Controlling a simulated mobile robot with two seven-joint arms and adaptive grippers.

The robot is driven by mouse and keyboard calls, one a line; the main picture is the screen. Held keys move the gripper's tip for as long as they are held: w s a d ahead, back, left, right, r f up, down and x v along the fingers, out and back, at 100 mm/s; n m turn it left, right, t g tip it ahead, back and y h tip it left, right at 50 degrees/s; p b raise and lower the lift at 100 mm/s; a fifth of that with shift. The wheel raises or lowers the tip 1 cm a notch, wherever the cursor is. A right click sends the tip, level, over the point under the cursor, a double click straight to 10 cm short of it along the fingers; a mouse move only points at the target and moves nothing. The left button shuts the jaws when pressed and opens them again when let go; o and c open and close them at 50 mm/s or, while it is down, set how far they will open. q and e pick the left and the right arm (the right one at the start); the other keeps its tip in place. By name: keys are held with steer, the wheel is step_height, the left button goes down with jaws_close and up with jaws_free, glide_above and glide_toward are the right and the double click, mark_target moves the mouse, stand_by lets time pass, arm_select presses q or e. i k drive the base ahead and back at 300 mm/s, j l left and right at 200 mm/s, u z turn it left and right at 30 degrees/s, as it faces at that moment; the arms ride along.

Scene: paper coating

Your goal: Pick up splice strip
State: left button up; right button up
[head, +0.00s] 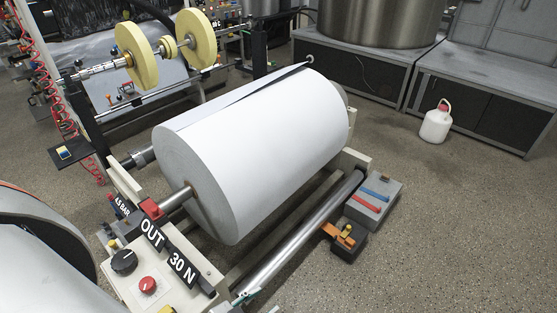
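Two narrow strips, one blue (375,193) and one red (366,204), lie side by side on top of a grey box (391,207) right of the large white paper roll (262,150). I cannot tell which is the splice strip. Only a small tip of what looks like my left gripper (246,298) shows at the bottom edge, well below and left of the strips and apart from them. Its opening cannot be made out. My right gripper is not in view.
An orange tool (341,235) sits on a dark block in front of the grey box. A steel roller (300,238) runs beside the paper roll. A control panel (180,270) with knobs is at lower left. The floor at right is clear, with a white jug (435,124) farther back.

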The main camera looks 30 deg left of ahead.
mark_target(371, 207)
steer(key=i+l, duration=0.35)
steer(key=i, duration=0.15)
steer(key=i+l, duration=0.35)
steer(key=i, duration=0.15)
steer(key=i+l, duration=0.35)
steer(key=i, duration=0.15)
steer(key=i+l+u, duration=0.1)
steer(key=u, duration=0.3)
steer(key=i+l+u, duration=0.1)
steer(key=u, duration=0.3)
steer(key=i+l+u, duration=0.1)
steer(key=u, duration=0.3)
steer(key=i+u, duration=0.4)
steer(key=i, duration=0.05)
